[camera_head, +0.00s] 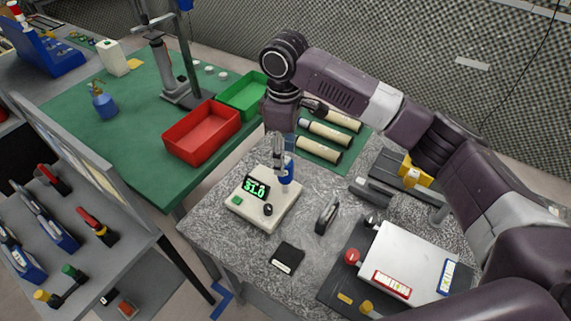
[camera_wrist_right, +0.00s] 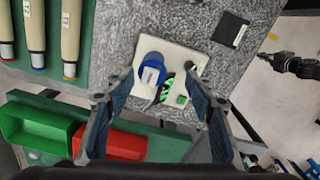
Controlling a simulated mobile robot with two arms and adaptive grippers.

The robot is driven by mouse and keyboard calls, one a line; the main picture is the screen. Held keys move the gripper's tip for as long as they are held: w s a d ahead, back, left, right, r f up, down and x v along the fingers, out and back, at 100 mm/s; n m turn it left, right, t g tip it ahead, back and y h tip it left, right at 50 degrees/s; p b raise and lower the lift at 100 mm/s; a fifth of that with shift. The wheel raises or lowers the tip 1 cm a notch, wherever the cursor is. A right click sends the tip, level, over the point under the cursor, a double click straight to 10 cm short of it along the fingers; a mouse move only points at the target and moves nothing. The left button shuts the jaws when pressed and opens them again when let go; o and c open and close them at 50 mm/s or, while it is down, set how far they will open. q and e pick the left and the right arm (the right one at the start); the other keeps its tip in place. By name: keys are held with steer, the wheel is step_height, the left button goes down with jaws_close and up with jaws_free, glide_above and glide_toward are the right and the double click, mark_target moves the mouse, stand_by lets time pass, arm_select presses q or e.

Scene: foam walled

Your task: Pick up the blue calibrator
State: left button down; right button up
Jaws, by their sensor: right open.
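The blue calibrator (camera_head: 287,173) stands upright at the back corner of a white device (camera_head: 254,212) with a green display reading about 31.0. In the right wrist view the calibrator (camera_wrist_right: 152,72) shows a white label and lies between the finger lines. My right gripper (camera_head: 279,150) points down just above and beside the calibrator's top. Its fingers (camera_wrist_right: 159,82) are spread with nothing held. Whether a finger touches the calibrator is unclear. A dark jointed part at the right edge of the wrist view looks like my left gripper (camera_wrist_right: 296,66); its jaws are too small to read.
Cream rolls (camera_head: 318,150) lie on a green mat behind the device. A black stapler-like tool (camera_head: 327,215), a black card (camera_head: 287,258) and a silver box (camera_head: 412,262) lie on the grey table. Red (camera_head: 202,132) and green (camera_head: 243,95) bins stand on the green table to the left.

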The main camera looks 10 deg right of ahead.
mark_target(286, 160)
steer(key=f+p, duration=0.1)
steer(key=f, duration=0.1)
steer(key=w+f+p, duration=0.1)
steer(key=f, duration=0.2)
steer(key=shift+w+d, duration=0.1)
steer(key=shift+d, duration=0.1)
steer(key=c, duration=1.2)
steer(key=shift+c, duration=0.2)
